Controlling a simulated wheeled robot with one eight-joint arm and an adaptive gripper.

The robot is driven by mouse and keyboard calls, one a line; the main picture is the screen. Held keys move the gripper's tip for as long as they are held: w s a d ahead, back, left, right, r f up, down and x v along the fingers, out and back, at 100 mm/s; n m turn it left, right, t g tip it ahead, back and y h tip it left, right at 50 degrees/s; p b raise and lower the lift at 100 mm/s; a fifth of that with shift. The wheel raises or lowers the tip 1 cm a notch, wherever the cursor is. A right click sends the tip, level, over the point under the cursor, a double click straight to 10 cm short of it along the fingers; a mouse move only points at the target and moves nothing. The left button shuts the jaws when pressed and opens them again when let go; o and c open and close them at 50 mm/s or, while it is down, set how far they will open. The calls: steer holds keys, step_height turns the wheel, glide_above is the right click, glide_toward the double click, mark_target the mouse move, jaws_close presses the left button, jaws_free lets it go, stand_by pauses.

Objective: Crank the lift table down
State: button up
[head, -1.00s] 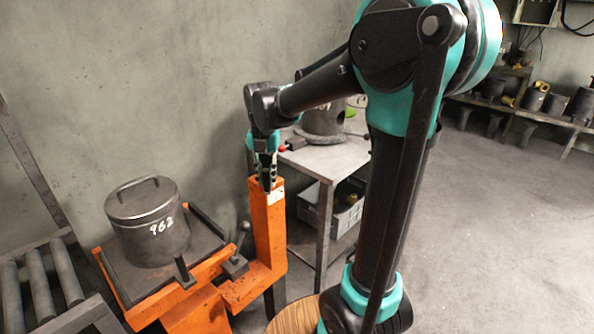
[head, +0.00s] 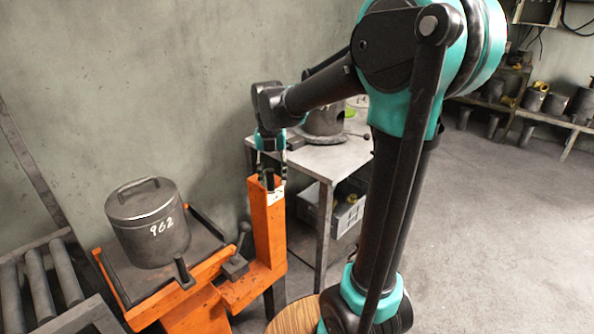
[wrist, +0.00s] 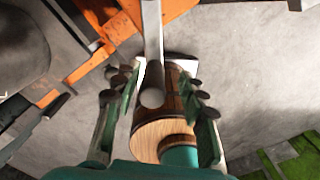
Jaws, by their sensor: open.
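The orange lift table (head: 190,285) stands at lower left, with a lidded grey pot (head: 150,235) marked 962 on its dark top. Its upright orange post (head: 268,232) rises at the right. A dark upright grip (head: 269,181) shows at the post's top. My gripper (head: 272,178) is over the post with its fingers spread, one on each side of this grip. In the wrist view, a grey bar with a rounded end (wrist: 152,97) lies between the open fingers of my gripper (wrist: 155,85), with a gap on both sides. The rest of the crank is hidden.
A grey side table (head: 325,160) with a dark round part (head: 324,122) stands just behind the post. A grey crate (head: 345,215) sits under it. A roller conveyor (head: 40,290) adjoins the lift table at left. The floor at right is clear.

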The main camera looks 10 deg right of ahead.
steer(key=shift+a+r, duration=0.1)
steer(key=shift+r, duration=3.9)
